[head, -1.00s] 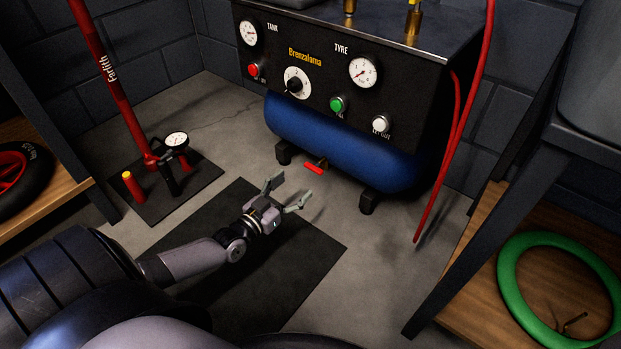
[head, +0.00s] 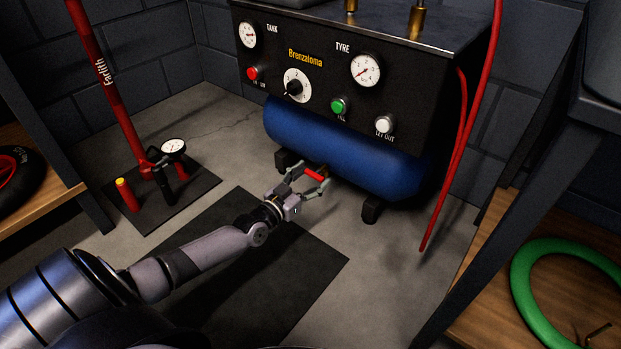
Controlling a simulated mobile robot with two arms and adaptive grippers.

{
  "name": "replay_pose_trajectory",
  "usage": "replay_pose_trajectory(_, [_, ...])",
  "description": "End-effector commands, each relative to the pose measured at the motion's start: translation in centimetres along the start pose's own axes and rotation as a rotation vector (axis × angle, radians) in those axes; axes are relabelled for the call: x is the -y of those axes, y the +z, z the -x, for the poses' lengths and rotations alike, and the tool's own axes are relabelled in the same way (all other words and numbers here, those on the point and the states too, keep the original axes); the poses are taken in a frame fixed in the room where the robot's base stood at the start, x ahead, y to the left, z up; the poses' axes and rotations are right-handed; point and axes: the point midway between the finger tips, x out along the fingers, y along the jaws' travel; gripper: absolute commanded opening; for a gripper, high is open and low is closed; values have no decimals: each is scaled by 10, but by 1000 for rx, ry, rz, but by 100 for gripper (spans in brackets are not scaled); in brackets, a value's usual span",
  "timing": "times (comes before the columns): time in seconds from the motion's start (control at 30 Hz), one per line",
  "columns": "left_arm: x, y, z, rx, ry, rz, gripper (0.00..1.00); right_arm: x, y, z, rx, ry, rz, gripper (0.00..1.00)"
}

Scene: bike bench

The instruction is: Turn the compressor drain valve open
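The compressor is a blue tank (head: 340,150) under a black panel (head: 325,65) with dials and buttons. Its drain valve has a red lever (head: 314,174) low at the tank's underside. My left gripper (head: 305,178) is open at the valve, with one finger on either side of the red lever. The lever shows between the fingers; I cannot tell whether they touch it. The valve body behind is mostly hidden. My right gripper is not in view.
A dark mat (head: 250,270) lies on the floor below my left arm. A red floor pump (head: 120,100) stands at the left on its own mat. A red hose (head: 455,160) hangs at the compressor's right. A bench with a green tyre (head: 530,290) is at the right.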

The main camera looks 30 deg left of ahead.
Motion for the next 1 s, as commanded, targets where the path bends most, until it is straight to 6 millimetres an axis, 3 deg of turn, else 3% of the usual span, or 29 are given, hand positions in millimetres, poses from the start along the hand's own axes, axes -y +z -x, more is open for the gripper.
replay_pose_trajectory(0.57, [0,0,0,0,0,0,24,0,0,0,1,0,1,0])
replay_pose_trajectory(1.0, [0,-1,0,0,0,107,24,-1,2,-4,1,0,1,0])
